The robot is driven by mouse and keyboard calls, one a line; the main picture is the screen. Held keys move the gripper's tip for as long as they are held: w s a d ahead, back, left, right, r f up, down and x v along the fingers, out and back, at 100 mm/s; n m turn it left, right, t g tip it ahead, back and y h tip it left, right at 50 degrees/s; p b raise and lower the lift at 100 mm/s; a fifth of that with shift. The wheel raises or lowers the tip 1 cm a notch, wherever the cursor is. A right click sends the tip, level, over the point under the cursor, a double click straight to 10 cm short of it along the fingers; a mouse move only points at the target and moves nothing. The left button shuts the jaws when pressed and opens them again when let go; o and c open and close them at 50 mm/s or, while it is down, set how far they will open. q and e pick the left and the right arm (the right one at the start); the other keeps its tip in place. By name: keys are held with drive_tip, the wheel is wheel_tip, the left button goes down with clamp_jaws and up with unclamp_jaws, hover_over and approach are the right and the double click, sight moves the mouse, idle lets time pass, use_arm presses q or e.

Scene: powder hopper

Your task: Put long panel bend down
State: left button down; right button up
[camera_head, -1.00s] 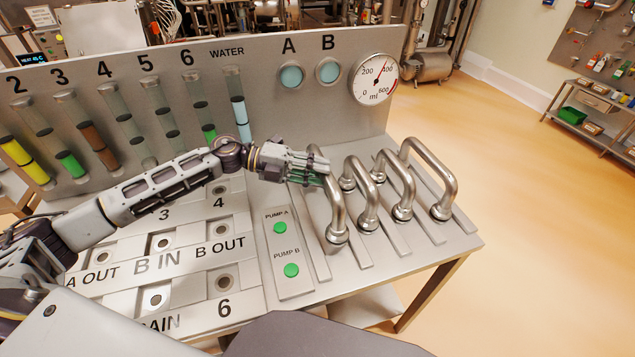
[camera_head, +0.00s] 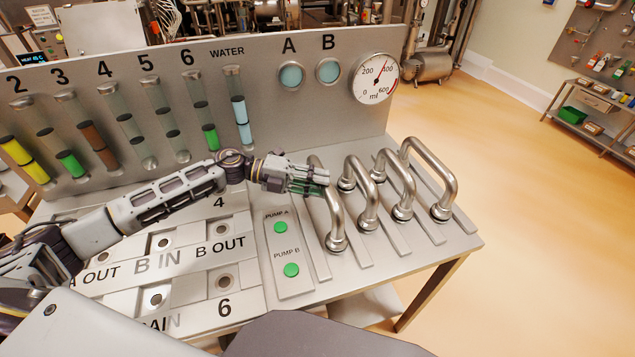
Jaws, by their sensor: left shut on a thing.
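The long panel bend (camera_head: 336,212) is a bent steel pipe, the leftmost of the row of bends at the right of the panel. It stands upright over its strip, its near end at the strip. My left gripper (camera_head: 322,182) reaches in from the left and is shut on its upper part. The fingers hide part of the bend, and its far end shows only a little behind them. Whether both ends rest fully on the strip I cannot tell. My right gripper is not in view.
More steel bends (camera_head: 365,195) stand close by on the right, including the rightmost bend (camera_head: 435,170). Left of the held bend is the pump button plate (camera_head: 286,250). The labelled port panel (camera_head: 180,258) lies under my left arm. The gauge wall (camera_head: 335,105) rises behind.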

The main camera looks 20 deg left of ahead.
use_arm(q)
drive_tip(key=c, duration=1.1)
unclamp_jaws()
drive_tip(key=shift+c, duration=0.2)
drive_tip(key=b+v, duration=0.1)
drive_tip(key=v, duration=1.1)
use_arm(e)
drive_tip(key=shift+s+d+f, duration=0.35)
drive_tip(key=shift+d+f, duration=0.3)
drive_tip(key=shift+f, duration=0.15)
use_arm(q)
drive_tip(key=shift+r, duration=0.15)
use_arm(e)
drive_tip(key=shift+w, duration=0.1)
use_arm(q)
wheel_tip(320, 180, up, 9)
drive_tip(key=p, duration=0.8)
drive_tip(key=shift+p, duration=0.3)
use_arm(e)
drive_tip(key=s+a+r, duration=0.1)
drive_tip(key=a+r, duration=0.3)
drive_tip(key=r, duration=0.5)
